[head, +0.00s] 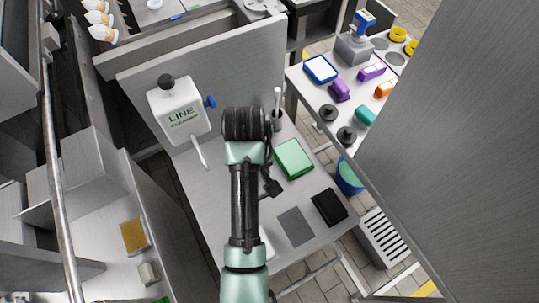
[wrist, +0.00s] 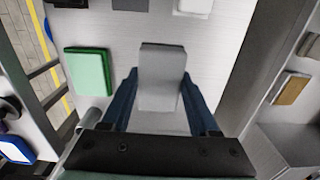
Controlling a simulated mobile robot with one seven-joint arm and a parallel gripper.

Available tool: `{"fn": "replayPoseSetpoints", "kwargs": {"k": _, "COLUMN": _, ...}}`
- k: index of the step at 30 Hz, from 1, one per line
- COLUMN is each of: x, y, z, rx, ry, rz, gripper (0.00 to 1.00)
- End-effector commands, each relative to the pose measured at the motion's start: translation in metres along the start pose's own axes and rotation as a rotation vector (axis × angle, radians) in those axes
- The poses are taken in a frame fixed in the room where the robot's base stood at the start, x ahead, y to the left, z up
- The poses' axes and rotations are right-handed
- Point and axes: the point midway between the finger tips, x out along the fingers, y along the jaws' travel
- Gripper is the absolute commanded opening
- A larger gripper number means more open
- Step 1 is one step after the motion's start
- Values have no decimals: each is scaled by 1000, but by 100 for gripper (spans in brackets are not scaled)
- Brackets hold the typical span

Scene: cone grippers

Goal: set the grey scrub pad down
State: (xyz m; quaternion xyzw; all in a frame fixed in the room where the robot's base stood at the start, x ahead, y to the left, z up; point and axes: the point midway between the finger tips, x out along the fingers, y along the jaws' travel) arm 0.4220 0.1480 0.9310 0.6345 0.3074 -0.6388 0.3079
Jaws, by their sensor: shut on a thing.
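My gripper (wrist: 160,88) has its two dark blue fingers on either side of the grey scrub pad (wrist: 161,66) in the wrist view and is shut on it. In the head view my arm hides the held pad and most of the gripper, over the middle of the steel table (head: 205,180).
A green pad (head: 293,159) lies to the right of my arm. A black pad (head: 328,207) and a flat dark grey piece (head: 295,227) lie nearer the front edge.

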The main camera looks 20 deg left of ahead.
Motion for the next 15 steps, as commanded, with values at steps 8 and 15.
{"fn": "replayPoseSetpoints", "kwargs": {"k": 8, "x": 48, "y": -2, "z": 0, "rx": -10, "ry": -4, "rz": -3, "gripper": 9}}
{"fn": "replayPoseSetpoints", "kwargs": {"k": 15, "x": 73, "y": -2, "z": 0, "rx": -8, "ry": -3, "rz": -2, "gripper": 9}}
